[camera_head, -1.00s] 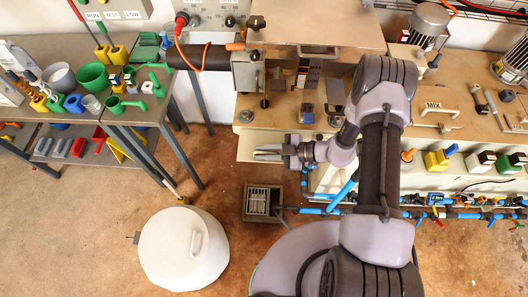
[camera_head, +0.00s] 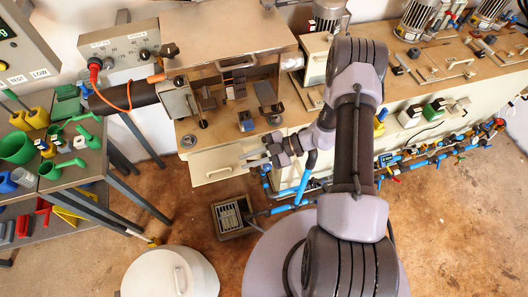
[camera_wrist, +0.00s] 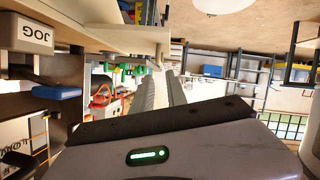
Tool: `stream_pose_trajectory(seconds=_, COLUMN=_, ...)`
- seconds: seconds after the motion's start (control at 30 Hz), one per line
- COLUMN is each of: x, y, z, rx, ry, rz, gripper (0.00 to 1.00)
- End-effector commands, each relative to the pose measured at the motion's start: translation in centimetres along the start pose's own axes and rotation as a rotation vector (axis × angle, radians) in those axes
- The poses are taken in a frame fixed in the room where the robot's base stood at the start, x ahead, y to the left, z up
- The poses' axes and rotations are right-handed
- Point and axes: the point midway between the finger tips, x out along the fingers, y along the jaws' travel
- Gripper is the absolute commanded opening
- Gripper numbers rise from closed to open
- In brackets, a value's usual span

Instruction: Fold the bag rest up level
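A cream panel (camera_head: 216,164) with a small handle slants down from the bench's front edge at its left end. It may be the bag rest; I cannot tell for sure. My gripper (camera_head: 252,158) is just right of this panel in the head view, in front of the bench. Its pale fingers point left with a small gap between them and nothing visible in it. Whether it touches the panel is unclear. In the wrist view, the fingers (camera_wrist: 166,92) reach away from the camera. A pale slab edge (camera_wrist: 115,38) lies left of them.
The bench (camera_head: 200,135) carries a metal press-like box (camera_head: 180,100). A dark tool table (camera_head: 85,170) stands at left. A white drum (camera_head: 172,275) and a grated floor box (camera_head: 232,216) stand below. Blue pipes (camera_head: 290,203) run near my arm.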

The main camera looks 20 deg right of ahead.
Motion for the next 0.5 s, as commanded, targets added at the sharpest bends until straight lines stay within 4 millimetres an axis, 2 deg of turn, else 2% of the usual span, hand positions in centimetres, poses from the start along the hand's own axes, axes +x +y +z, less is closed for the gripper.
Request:
stream_pose_trajectory(seconds=0.03, x=-1.5, y=0.2, z=-0.1, rx=-0.001, ry=-0.002, rz=0.005, gripper=0.18)
stream_pose_trajectory(seconds=0.1, x=-3.0, y=0.1, z=-0.1, rx=0.0, ry=-0.002, rz=0.004, gripper=0.18)
stream_pose_trajectory(seconds=0.2, x=-4.6, y=0.1, z=0.0, rx=-0.001, ry=0.0, rz=0.002, gripper=0.18)
stream_pose_trajectory(seconds=0.33, x=-5.5, y=0.0, z=0.0, rx=0.0, ry=0.0, rz=0.001, gripper=0.18)
stream_pose_trajectory(seconds=0.5, x=-5.5, y=0.0, z=0.0, rx=0.0, ry=0.001, rz=0.0, gripper=0.18)
